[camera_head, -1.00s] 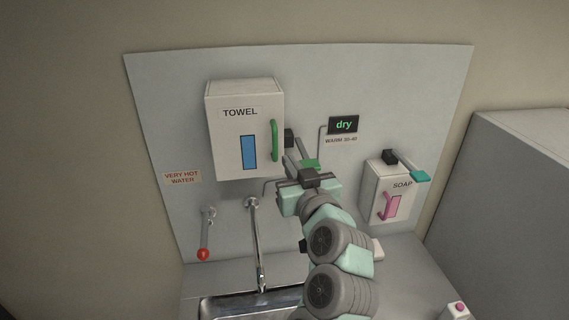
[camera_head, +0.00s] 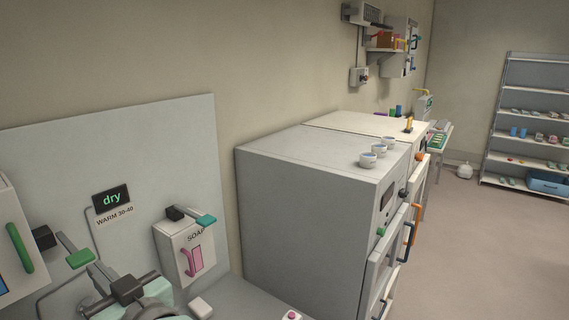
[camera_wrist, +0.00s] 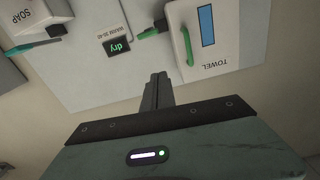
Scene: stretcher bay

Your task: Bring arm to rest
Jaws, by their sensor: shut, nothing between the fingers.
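My gripper shows in the wrist view (camera_wrist: 157,90), with its dark fingers together and nothing between them. It points at the pale wall panel (camera_wrist: 100,75), below the "dry" display in that picture. In the head view part of my arm and wrist shows at the bottom left, in front of the panel and left of the soap dispenser (camera_head: 184,252). The towel dispenser (camera_wrist: 215,40) with its green handle is at the upper right of the wrist view. The "dry" display (camera_head: 112,198) is on the panel.
A large grey cabinet (camera_head: 315,170) with small bowls (camera_head: 368,160) on top stands right of the panel. Its front has handles that stick out. A shelf rack (camera_head: 535,130) stands at the far right. The floor (camera_head: 480,250) in front of the cabinets is clear.

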